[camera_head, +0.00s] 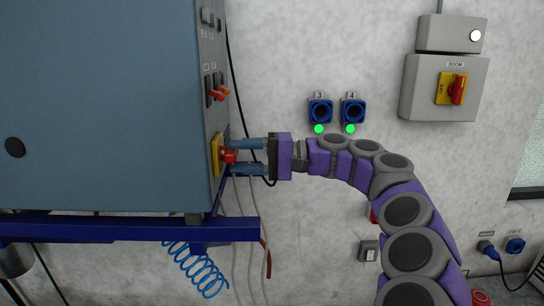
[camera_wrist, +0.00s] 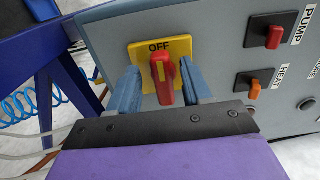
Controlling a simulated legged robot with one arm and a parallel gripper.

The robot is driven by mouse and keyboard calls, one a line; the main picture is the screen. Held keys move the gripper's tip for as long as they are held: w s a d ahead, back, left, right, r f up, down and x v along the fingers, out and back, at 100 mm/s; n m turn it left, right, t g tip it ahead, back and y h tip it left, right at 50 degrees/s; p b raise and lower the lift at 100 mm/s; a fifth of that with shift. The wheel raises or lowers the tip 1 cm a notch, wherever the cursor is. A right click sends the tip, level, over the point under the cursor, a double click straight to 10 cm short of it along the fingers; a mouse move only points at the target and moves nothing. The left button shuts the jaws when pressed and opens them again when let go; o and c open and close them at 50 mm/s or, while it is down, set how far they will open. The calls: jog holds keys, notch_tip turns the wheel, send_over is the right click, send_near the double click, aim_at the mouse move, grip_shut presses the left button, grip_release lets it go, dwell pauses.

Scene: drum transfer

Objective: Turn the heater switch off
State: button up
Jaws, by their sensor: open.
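The heater switch (camera_wrist: 254,89) is a small orange lever on a black base with a HEAT label, right of my fingers in the wrist view. In the head view the orange lever (camera_head: 223,91) sticks out of the cabinet's side panel, above my gripper. My gripper (camera_head: 236,157) is open, with its two blue fingers on either side of a red rotary knob (camera_wrist: 162,80). That knob sits on a yellow plate marked OFF (camera_wrist: 150,50). Whether the fingers touch the knob cannot be told. My gripper is apart from the heater switch.
A red PUMP switch (camera_wrist: 274,37) sits near the heater switch. The blue-grey cabinet (camera_head: 100,100) stands on a blue frame (camera_head: 130,229). Wall sockets 3 (camera_head: 320,110) and 4 (camera_head: 353,110) have green lights. Cables hang behind my gripper.

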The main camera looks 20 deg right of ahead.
jog(key=p+v, duration=0.7)
jog(key=v, duration=0.9)
jog(key=shift+d+p, duration=0.3)
jog(key=shift+d, duration=0.05)
dwell(0.7)
